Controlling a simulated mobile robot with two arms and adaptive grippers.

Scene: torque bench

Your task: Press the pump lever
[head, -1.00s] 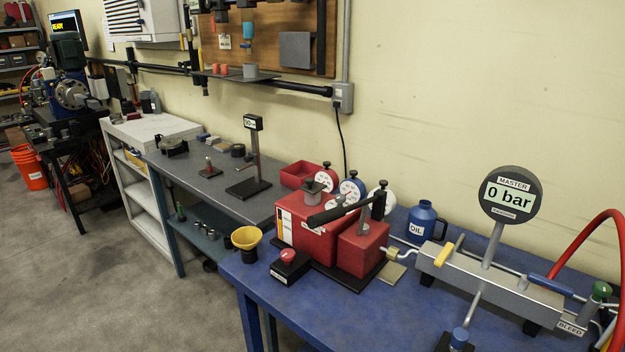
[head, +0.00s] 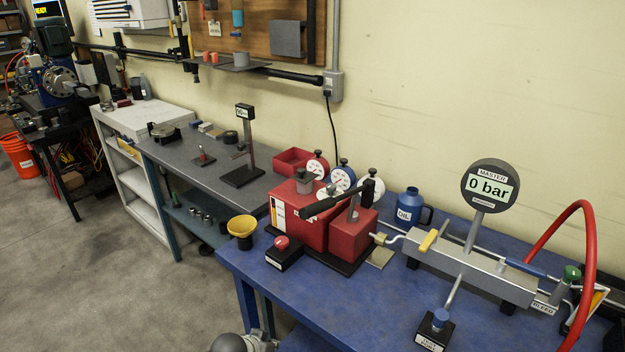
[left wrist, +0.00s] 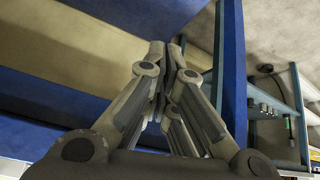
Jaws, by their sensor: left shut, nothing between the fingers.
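The pump is a red block unit (head: 302,232) on a black base on the blue bench. Its dark pump lever (head: 332,200) slopes up to the right across the top of the red housing. The master gauge (head: 490,187) reads 0 bar. My left gripper (left wrist: 164,50) shows in the left wrist view with its fingers together and nothing between them. It is below the bench top, apart from the lever. In the head view only a rounded grey part of my arm shows at the bottom edge. My right gripper is in no view.
The blue bench (head: 365,315) has bare room at its front. A yellow funnel (head: 241,228), a red button box (head: 283,252), a blue oil can (head: 412,207) and a grey manifold (head: 470,262) stand around the pump. A red hose (head: 590,250) arches at the right.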

